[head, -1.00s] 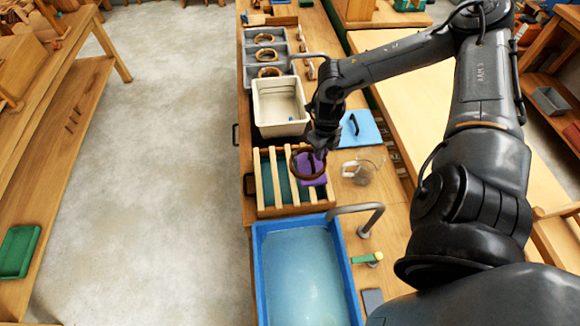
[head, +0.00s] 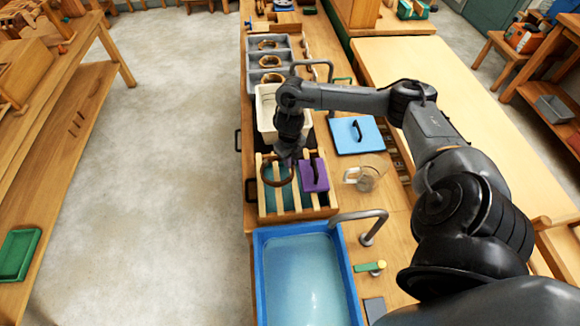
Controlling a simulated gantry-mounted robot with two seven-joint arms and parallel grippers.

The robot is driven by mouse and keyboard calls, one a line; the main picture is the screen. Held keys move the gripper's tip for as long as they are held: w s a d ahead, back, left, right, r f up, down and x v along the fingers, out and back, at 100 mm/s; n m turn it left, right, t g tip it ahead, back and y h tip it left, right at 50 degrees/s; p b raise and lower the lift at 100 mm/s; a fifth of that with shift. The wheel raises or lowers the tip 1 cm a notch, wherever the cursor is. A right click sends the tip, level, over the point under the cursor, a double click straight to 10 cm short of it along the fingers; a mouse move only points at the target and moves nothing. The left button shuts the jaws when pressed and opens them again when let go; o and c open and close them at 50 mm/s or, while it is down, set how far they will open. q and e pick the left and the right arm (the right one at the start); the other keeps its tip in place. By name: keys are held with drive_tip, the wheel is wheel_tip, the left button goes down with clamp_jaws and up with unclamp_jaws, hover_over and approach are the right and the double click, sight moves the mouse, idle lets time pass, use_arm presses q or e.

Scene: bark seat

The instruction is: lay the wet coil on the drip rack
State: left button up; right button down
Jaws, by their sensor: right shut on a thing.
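The wet coil is a brown ring (head: 266,180) in the head view, hanging over the left part of the drip rack. The drip rack (head: 297,207) is a wooden frame with pale slats over a dark green tray. My right gripper (head: 285,163) is shut on the coil and holds it from above; I cannot tell whether the coil touches the slats. A purple block (head: 314,175) with a dark handle sits on the rack's right side, just right of the coil. My left gripper is not in view.
A blue basin (head: 304,275) of water stands in front of the rack, with a grey tap (head: 372,226) at its right. A white tub (head: 266,110) is behind. A glass jug (head: 368,176) and blue lid (head: 357,135) stand right. Grey trays (head: 256,60) hold other coils.

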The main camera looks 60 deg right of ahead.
drive_tip(key=shift+f, duration=2)
drive_tip(key=shift+f+b, duration=0.1)
drive_tip(key=shift+b, duration=0.2)
drive_tip(key=c, duration=1.2)
unclamp_jaws()
drive_tip(key=shift+o, duration=0.2)
